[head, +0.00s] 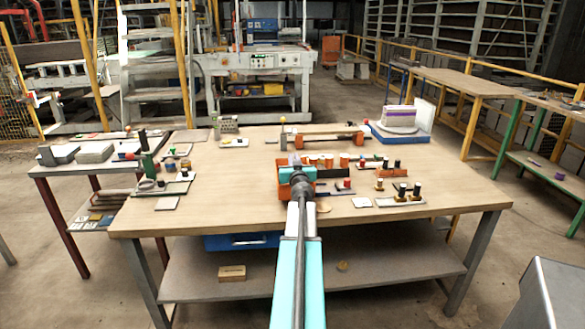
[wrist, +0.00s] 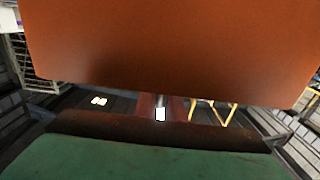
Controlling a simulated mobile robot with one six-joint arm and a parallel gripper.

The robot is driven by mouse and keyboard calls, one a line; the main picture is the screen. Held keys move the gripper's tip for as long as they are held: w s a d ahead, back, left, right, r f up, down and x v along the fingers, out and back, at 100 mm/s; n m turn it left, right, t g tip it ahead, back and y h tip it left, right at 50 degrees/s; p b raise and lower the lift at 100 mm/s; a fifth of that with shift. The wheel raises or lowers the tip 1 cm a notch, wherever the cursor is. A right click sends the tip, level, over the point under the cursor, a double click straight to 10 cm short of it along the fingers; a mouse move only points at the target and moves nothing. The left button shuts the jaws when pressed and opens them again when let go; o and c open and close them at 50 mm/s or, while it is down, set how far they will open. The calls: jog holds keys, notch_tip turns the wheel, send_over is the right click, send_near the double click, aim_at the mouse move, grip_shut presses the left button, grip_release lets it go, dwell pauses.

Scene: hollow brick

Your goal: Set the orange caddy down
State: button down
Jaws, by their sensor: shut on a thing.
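The orange caddy (head: 283,191) is at the end of my arm, over the middle of the wooden workbench (head: 220,200) in the head view. My gripper (head: 298,171) is shut on it, and the arm hides part of it. In the wrist view the caddy's flat orange side (wrist: 180,50) fills the upper part of the picture. I cannot tell whether the caddy's underside touches the bench.
A blue tray (head: 400,134) stands at the back right. Bare bench lies left and at far right.

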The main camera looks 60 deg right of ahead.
jog(key=shift+w+d+f+b, duration=0.1)
jog(key=shift+w+f+b, duration=0.25)
jog(key=shift+f+b, duration=0.6)
jog(key=shift+w+f+b, duration=0.3)
jog(key=shift+f+b, duration=0.55)
jog(key=shift+b, duration=0.1)
jog(key=shift+f, duration=0.1)
jog(key=c, duration=1.8)
grip_release()
jog(key=shift+c, duration=0.2)
jog(key=p+v, duration=0.1)
jog(key=v, duration=1.1)
jog(key=shift+o, duration=0.2)
